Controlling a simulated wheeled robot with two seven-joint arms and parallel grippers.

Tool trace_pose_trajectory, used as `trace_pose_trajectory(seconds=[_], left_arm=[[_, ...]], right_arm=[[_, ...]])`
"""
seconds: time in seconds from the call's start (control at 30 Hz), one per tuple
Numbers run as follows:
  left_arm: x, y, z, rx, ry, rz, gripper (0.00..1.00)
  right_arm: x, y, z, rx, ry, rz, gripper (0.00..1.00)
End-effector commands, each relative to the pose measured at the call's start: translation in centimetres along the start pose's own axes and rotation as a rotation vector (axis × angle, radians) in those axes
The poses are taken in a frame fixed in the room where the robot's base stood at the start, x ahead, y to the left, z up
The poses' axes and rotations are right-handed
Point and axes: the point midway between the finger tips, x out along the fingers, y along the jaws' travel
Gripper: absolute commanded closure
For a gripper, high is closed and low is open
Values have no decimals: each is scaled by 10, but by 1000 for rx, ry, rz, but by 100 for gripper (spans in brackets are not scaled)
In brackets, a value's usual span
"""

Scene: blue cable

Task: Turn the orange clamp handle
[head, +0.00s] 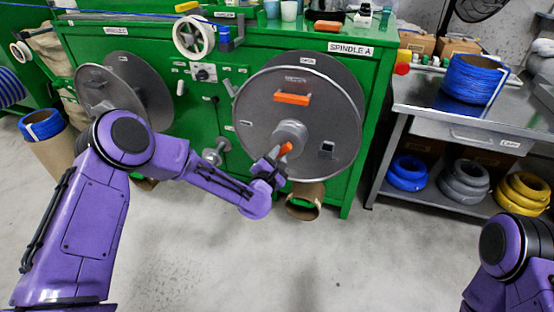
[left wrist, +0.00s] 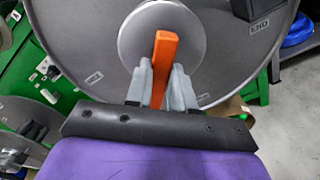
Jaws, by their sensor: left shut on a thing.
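The orange clamp handle (head: 286,149) sits at the hub of the large grey disc (head: 340,105) labelled Spindle A on the green machine. It stands upright in the left wrist view (left wrist: 165,62), in front of the round grey hub (left wrist: 190,38). My left gripper (head: 277,158) is at the handle, with its two grey fingers one on each side of it in the left wrist view (left wrist: 162,88). It is shut on the handle. The handle's lower end is partly hidden between the fingers. My right arm shows at the lower right, but its gripper is out of view.
An orange bar (head: 291,98) is fixed on the disc above the hub. A second grey disc (head: 140,92) is at the left. A cardboard tube (head: 305,205) stands below Spindle A. A metal workbench (head: 430,105) with a blue cable coil (head: 472,80) is at the right. The floor in front is clear.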

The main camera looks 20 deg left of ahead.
Motion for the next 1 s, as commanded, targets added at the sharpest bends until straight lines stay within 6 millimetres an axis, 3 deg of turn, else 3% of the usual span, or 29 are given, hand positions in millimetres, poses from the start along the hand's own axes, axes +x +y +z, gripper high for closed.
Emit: trace_pose_trajectory(seconds=[0.6, 1.0], left_arm=[[0, -10, -2, -549, 1, -1, 100], [0, -10, 2, -733, 1, -3, 100]], right_arm=[[53, -5, 22, 0, 0, 0, 4], [70, -6, 29, 0, 0, 0, 4]])
